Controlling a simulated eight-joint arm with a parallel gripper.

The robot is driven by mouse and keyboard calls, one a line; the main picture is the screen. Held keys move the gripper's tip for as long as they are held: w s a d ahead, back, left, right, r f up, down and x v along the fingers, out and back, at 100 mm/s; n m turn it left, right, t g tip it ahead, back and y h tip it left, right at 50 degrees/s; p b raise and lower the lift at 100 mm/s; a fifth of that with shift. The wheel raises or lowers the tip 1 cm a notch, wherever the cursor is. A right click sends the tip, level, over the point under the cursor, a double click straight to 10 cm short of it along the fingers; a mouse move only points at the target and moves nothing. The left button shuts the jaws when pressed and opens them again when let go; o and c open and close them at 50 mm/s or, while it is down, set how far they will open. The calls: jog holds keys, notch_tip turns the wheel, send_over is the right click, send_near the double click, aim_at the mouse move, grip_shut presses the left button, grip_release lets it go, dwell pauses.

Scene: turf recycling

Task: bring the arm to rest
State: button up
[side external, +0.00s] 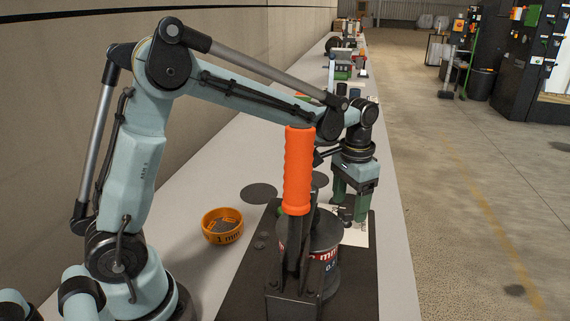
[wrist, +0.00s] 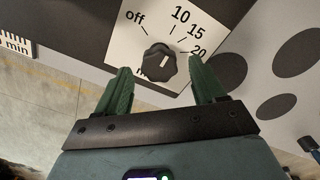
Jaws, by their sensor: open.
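My gripper (side external: 349,208) is open, with its two green fingers pointing down over the far end of the dark machine base (side external: 245,291). In the wrist view, the fingers of my gripper (wrist: 162,68) stand apart on either side of a black knob (wrist: 157,65), with nothing held between them. The knob sits on a white dial plate (wrist: 125,43) marked off, 10, 15 and 20; a lower mark is partly hidden by the knob. The knob's white line slants up and right. I cannot tell how far the fingertips are above the plate.
An upright orange handle (side external: 298,170) and a round sieve stack (side external: 325,245) stand on the base, close to my arm and gripper. An orange bowl (side external: 222,226) marked 1 mm sits left of it. Several items line the bench behind.

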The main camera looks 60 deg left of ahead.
notch_tip(320, 180, up, 11)
notch_tip(320, 180, down, 12)
jog(key=shift+f, duration=0.1)
jog(key=shift+n, duration=0.5)
jog(key=n, duration=1)
jog(key=shift+s+a+r+n, duration=0.1)
jog(key=shift+a+r+n, duration=0.1)
jog(key=shift+n, duration=0.1)
jog(key=shift+r, duration=2.25)
notch_tip(320, 180, up, 12)
